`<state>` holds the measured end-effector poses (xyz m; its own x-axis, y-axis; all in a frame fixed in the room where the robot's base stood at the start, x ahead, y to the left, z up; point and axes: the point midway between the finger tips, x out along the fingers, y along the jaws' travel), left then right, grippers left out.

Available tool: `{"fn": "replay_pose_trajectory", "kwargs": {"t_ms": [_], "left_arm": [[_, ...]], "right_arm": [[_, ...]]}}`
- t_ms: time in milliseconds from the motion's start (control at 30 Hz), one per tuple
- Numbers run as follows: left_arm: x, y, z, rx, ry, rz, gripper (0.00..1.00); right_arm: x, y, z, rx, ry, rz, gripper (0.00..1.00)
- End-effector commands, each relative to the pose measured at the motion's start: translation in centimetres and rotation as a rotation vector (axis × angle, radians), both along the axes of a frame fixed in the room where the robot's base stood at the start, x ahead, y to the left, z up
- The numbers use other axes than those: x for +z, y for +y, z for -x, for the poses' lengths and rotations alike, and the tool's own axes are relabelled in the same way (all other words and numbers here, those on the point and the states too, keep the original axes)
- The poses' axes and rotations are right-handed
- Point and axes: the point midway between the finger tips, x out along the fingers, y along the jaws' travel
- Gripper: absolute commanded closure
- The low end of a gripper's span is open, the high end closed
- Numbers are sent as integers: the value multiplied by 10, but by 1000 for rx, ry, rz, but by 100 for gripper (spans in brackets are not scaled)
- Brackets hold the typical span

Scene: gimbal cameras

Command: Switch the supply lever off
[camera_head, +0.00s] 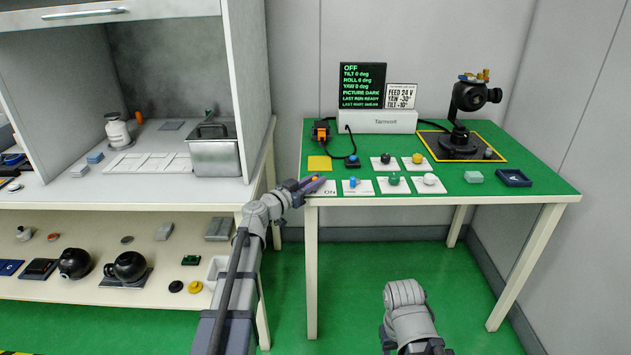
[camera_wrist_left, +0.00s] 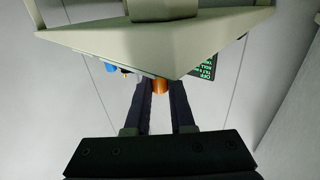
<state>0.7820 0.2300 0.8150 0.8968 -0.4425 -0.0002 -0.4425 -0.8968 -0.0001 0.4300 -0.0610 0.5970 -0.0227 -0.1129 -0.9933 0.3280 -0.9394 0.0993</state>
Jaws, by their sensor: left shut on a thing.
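My left gripper (camera_head: 312,182) is at the green table's front left corner, over a white plate (camera_head: 328,189) marked ON. Its dark fingers are shut on a small orange-tipped piece, which looks like the supply lever (camera_head: 315,177). In the left wrist view the orange piece (camera_wrist_left: 161,87) sits between the fingertips of the left gripper (camera_wrist_left: 160,90). The lever's base is mostly hidden by the fingers. The display (camera_head: 363,86) reads OFF, with tilt, roll and yaw at 0 deg and picture dark. Of my right arm only grey links show at the bottom; its gripper is out of view.
Beside the lever plate are white plates with blue (camera_head: 353,182), green (camera_head: 394,179) and white (camera_head: 430,179) knobs. The gimbal camera (camera_head: 472,95) stands on a black base at the back right. A white cabinet (camera_head: 180,192) with a steel bin stands close on the left.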

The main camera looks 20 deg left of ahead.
Motion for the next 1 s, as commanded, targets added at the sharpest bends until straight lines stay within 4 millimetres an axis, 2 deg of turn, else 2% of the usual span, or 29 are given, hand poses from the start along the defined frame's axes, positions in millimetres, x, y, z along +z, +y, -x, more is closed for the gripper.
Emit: {"fn": "replay_pose_trajectory", "kwargs": {"t_ms": [100,133,367,667,1000], "left_arm": [[0,1,0,2,0,0,100],[0,1,0,3,0,0,75],[0,0,0,2,0,0,49],[0,2,3,3,0,0,48],[0,24,51,5,0,0,48]], "right_arm": [[0,0,0,0,0,0,50],[0,0,0,0,0,0,50],[0,0,0,0,0,0,50],[0,0,0,0,0,0,50],[0,0,0,0,0,0,50]]}}
